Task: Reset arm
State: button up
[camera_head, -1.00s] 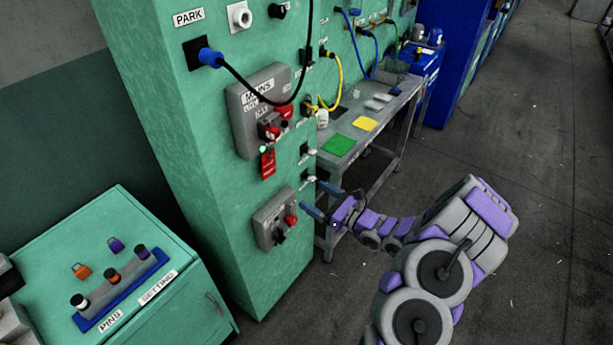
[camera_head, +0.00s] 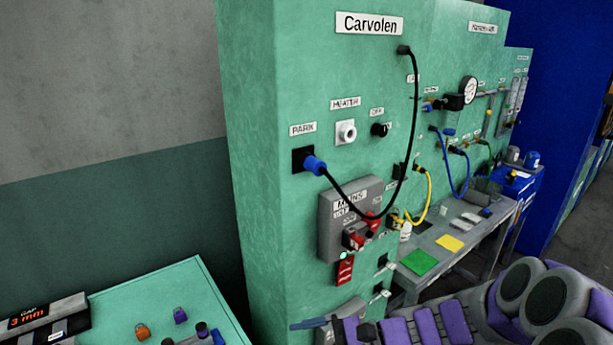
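My arm (camera_head: 430,322), purple and grey, lies along the bottom right of the head view in front of the green press cabinet (camera_head: 270,130). My gripper (camera_head: 308,324) is at the bottom, pointing left across the cabinet front, below the red tag on the mains box. A blue finger shows edge-on, and the gap between the fingers cannot be made out. No object is visible in the gripper. The lower part of the gripper is cut off by the picture edge.
The grey mains box (camera_head: 335,222) has a red tag (camera_head: 345,268). A blue plug (camera_head: 314,165) sits at PARK with a black cable. A metal table (camera_head: 420,292) stands behind my arm. A green bench (camera_head: 185,283) with small padlocks is at the lower left.

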jog(key=s+n+g+h, duration=0.4)
jog(key=s+n+h, duration=0.3)
jog(key=s, duration=0.7)
jog(key=s+d+n+t+h, duration=0.2)
jog(key=s+d+h, duration=0.6)
jog(key=d, duration=0.5)
jog(key=shift+d+r+n+t, duration=0.3)
jog(key=shift+r+n+t, duration=0.1)
jog(key=shift+n, duration=0.4)
dwell(2.8)
